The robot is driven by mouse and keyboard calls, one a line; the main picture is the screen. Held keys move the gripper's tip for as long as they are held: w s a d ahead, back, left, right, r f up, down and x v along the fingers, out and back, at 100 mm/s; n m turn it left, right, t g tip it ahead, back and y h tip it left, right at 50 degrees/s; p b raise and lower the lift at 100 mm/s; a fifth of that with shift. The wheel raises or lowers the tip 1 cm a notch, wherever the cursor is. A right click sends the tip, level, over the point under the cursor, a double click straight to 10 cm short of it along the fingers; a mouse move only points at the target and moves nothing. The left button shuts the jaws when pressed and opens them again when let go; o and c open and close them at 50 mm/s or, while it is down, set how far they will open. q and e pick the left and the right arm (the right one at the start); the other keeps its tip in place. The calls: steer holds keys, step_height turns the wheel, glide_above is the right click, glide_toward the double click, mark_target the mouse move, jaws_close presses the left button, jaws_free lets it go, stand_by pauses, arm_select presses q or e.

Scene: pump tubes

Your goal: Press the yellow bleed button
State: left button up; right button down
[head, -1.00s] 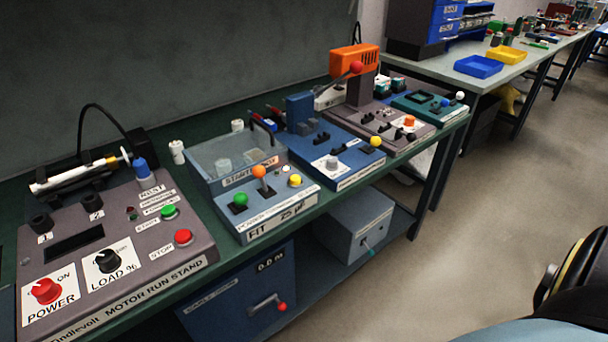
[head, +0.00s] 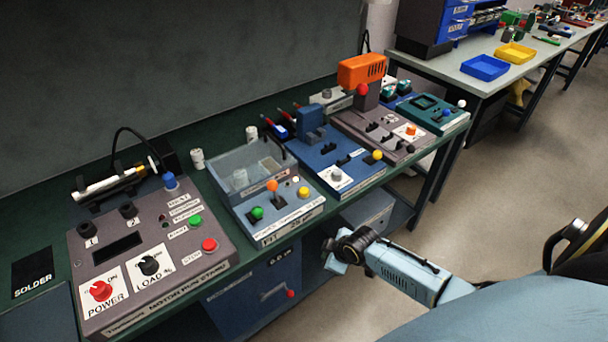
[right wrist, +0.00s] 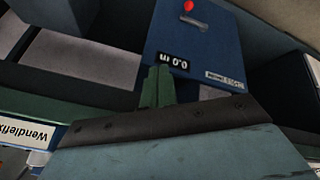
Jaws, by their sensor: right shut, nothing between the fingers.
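A yellow button (head: 302,193) sits on the front panel of the grey-blue fixture labelled FIT (head: 278,228), right of a green knob (head: 257,212) and an orange-topped lever (head: 272,186). Its label is too small to read. A second yellow knob (head: 377,155) is on the blue station to the right. My right gripper (head: 332,262) is below and right of the FIT fixture, in front of the bench edge, apart from both yellow parts. In the right wrist view its fingers (right wrist: 157,85) are shut and empty, before a blue cabinet. No yellow button shows there. My left gripper is out of view.
The motor run stand (head: 162,255) with red and green buttons stands left of the FIT fixture. A blue cabinet (head: 245,302) with a red-ended handle is below the bench; it also shows in the right wrist view (right wrist: 210,55). Open floor (head: 470,200) lies to the right.

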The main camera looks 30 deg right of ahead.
steer(key=w+a+r+n+t+y+p, duration=0.15)
steer(key=w+r, duration=0.25)
steer(key=r, duration=0.5)
steer(key=w+a+r+n+p, duration=0.1)
steer(key=w+r+n+p, duration=0.15)
steer(key=r, duration=0.65)
step_height(320, 180, up, 8)
steer(key=t+p, duration=0.1)
steer(key=p, duration=0.1)
glide_above(307, 192)
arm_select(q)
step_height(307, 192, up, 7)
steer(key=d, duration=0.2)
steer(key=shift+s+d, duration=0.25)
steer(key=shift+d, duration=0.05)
arm_select(e)
steer(key=shift+f+n, duration=0.1)
steer(key=shift+n, duration=0.3)
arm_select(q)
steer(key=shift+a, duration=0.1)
arm_select(e)
steer(key=shift+f, duration=0.15)
